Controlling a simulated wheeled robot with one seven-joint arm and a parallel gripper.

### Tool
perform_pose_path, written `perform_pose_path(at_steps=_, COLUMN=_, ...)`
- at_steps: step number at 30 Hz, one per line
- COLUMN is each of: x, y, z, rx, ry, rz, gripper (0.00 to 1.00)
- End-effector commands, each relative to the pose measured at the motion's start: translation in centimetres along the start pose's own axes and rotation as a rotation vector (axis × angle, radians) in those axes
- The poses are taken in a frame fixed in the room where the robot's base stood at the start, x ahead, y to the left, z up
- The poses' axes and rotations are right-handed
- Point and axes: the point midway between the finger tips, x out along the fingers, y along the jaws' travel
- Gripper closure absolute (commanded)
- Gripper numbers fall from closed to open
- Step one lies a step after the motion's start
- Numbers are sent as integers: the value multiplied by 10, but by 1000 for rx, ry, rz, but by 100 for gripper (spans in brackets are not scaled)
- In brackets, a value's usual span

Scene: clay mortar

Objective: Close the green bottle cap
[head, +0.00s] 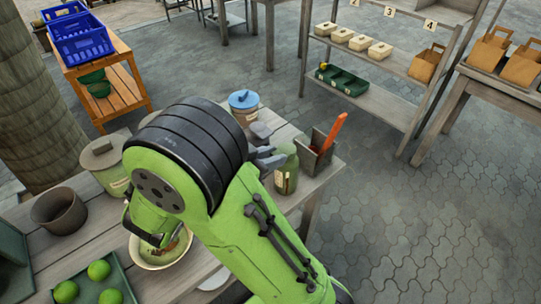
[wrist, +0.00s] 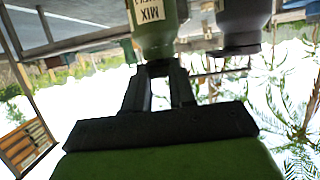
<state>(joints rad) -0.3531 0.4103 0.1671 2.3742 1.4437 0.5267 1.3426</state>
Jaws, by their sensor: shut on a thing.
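The green bottle (head: 286,178) stands upright near the right end of the wooden table, with a pale label. In the wrist view, which is upside down, the bottle (wrist: 158,32) shows its label reading "MIX", with its neck toward my fingers. My gripper (wrist: 159,72) is shut at the top of the bottle, on a small dark piece at the neck that looks like the cap. How well the cap is seated is hidden by my fingers. In the head view my gripper (head: 268,157) reaches the bottle top from the left, partly hidden by my arm.
A dark bottle-like thing (wrist: 241,25) stands close beside the green bottle. A grey box with an orange-handled tool (head: 318,152) stands just right of it. A blue-lidded jar (head: 243,100), a lidded pot (head: 108,165), a bowl (head: 165,254) and a tray of green fruit (head: 126,288) share the table.

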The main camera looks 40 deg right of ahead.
Motion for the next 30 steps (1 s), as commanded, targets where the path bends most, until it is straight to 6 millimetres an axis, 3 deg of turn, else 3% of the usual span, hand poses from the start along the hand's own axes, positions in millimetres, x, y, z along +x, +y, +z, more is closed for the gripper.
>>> perform_pose_path(at_steps=1, x=0, y=0, z=2, rx=-3, ry=-5, rz=-1, gripper=100)
perform_pose_path(at_steps=2, x=0, y=0, z=2, rx=-3, ry=-5, rz=-1, gripper=72)
perform_pose_path(at_steps=7, x=0, y=0, z=1, rx=-2, ry=-4, rz=-1, gripper=49)
perform_pose_path(at_steps=20, x=-5, y=-1, z=0, rx=-1, ry=-2, rz=-2, gripper=49)
perform_pose_path(at_steps=23, x=-22, y=-2, z=-2, rx=-2, ry=-3, rz=-7, gripper=49)
perform_pose_path(at_steps=30, x=-90, y=-1, z=-6, rx=-3, ry=-1, rz=-8, gripper=49)
